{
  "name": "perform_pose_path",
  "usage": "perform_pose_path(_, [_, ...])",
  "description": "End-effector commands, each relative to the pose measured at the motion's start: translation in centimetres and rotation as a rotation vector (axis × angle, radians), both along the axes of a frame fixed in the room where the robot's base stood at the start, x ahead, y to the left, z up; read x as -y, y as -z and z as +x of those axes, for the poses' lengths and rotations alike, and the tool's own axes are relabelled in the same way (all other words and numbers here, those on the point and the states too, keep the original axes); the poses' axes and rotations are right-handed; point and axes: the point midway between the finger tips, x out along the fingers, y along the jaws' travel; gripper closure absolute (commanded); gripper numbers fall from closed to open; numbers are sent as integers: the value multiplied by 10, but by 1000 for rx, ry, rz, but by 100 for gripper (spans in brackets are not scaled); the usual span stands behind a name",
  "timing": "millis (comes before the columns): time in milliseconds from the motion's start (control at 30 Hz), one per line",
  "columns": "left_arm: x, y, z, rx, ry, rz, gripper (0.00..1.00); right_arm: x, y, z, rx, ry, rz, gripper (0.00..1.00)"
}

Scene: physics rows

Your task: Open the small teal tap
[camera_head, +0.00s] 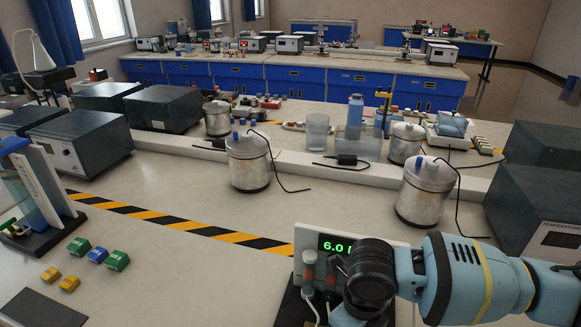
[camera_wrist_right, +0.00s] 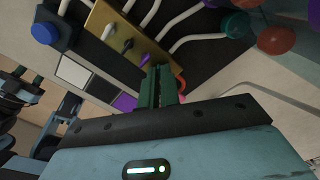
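I cannot make out the small teal tap for certain. In the right wrist view a round teal knob (camera_wrist_right: 237,24) shows at the top right, beside an orange-red knob (camera_wrist_right: 276,40). A brass panel (camera_wrist_right: 133,50) with small dark and purple levers lies at the upper middle. My right gripper (camera_wrist_right: 160,72) has its two green fingers close together at the panel's lower edge. I see nothing clearly held between them. In the head view my right arm comes in from the right and hides this gripper. My left gripper is not in view.
In the head view a green-lit display (camera_head: 338,246) stands behind my right arm. Metal canisters (camera_head: 248,165) with black leads stand farther back. Small coloured blocks (camera_head: 98,254) lie at the left. The bench between them and the display is clear. White curved tubes (camera_wrist_right: 195,42) run from the panel.

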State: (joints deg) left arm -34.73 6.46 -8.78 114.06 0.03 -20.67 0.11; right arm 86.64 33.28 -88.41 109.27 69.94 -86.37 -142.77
Motion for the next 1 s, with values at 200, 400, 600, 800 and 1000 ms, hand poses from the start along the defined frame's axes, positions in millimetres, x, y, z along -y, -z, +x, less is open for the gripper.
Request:
perform_pose_path(200, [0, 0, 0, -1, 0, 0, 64, 0, 1, 0, -2, -35, -1, 100])
perform_pose_path(400, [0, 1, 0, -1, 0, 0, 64, 0, 1, -1, -2, -52, -1, 100])
perform_pose_path(600, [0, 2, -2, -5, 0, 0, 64, 0, 1, -1, -3, -250, -1, 100])
perform_pose_path(800, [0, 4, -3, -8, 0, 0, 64, 0, 1, -1, -3, -404, -1, 100])
perform_pose_path(1000, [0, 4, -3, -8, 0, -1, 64, 0, 1, -1, -3, -421, -1, 100])
